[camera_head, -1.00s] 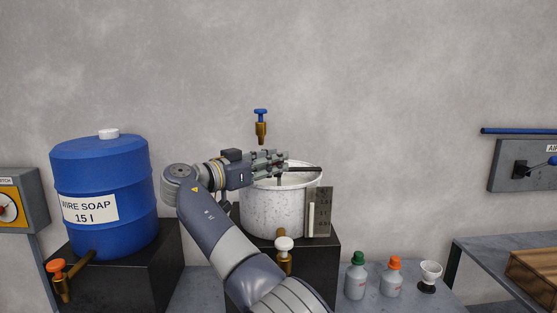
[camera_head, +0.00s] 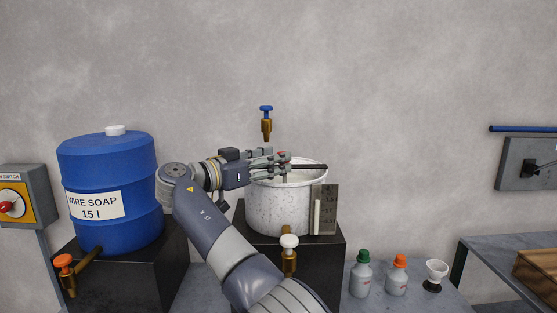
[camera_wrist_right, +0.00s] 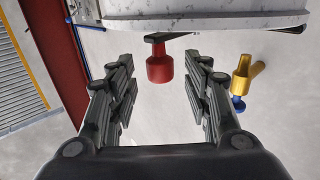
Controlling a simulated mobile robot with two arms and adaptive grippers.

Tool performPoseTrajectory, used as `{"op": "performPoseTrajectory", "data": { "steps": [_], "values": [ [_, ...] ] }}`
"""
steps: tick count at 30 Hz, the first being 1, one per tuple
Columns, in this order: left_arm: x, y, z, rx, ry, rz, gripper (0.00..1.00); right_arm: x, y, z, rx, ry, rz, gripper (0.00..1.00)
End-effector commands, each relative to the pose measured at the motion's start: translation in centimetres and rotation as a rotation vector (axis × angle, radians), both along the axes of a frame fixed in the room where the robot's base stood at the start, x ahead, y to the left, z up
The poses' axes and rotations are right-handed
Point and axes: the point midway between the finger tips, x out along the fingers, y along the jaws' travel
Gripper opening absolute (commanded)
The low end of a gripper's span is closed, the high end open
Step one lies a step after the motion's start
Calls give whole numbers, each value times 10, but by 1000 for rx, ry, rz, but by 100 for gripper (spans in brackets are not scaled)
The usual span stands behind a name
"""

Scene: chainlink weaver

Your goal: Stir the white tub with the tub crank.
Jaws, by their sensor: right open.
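The speckled white tub (camera_head: 278,210) stands on a dark block. The tub crank (camera_head: 312,166) shows as a dark bar across the tub's top. Its red knob (camera_wrist_right: 159,68) shows in the right wrist view, below the tub's rim (camera_wrist_right: 205,22) in that picture. My right gripper (camera_head: 283,162) is at the tub's top left, with its fingers pointing right. In the wrist view my right gripper (camera_wrist_right: 165,75) is open, and the knob lies between and slightly beyond its fingertips, with gaps on both sides. My left gripper is not in view.
A blue soap barrel (camera_head: 110,170) stands left of the tub. A brass tap with a blue handle (camera_head: 266,122) is on the wall behind. A white-handled tap (camera_head: 289,250) is at the tub's front. Bottles (camera_head: 361,275) and a small cup (camera_head: 436,272) stand at the lower right.

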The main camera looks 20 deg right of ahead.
Motion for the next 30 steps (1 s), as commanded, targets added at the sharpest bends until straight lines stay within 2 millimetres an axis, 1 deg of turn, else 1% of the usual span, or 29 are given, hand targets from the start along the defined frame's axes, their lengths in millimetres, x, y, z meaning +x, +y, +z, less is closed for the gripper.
{"op": "performPoseTrajectory", "data": {
  "steps": [1,8,13,18,30],
  "values": [
    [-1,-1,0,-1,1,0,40,-4,12,0,0,-1,4,46],
    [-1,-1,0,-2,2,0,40,-28,64,0,0,-1,4,46],
    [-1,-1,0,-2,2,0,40,-33,77,2,-2,-4,4,46],
    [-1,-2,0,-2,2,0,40,-37,85,1,-1,-1,1,46],
    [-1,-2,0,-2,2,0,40,-39,88,0,1,0,-2,46]
  ]
}}
